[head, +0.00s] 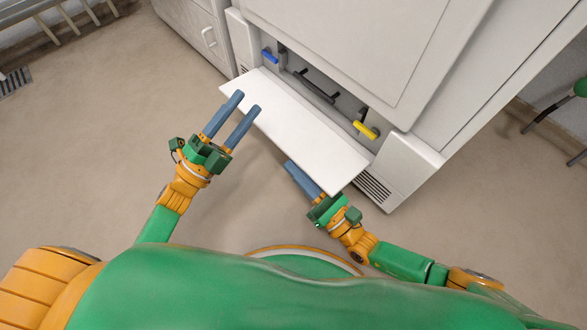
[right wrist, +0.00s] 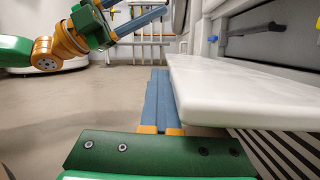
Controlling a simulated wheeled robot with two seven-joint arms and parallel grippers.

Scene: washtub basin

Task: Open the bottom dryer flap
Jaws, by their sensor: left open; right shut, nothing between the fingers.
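The bottom dryer flap (head: 300,130) is a white panel at the foot of the dryer (head: 340,40). It is swung down and stands out toward me, and the recess behind it shows. In the right wrist view the flap (right wrist: 245,92) lies about level. My left gripper (head: 240,103) is open, near the flap's left front corner, with nothing between its fingers. My right gripper (head: 290,165) is shut and empty at the flap's right front edge. In the right wrist view its blue fingers (right wrist: 160,95) are right beside the edge; I cannot tell whether they touch.
Inside the recess are a blue lever (head: 269,56), a black handle (head: 315,87) and a yellow lever (head: 366,130). A vent grille (head: 373,185) is below the flap. A cabinet (head: 200,30) stands at the left. The floor (head: 110,110) to the left is clear.

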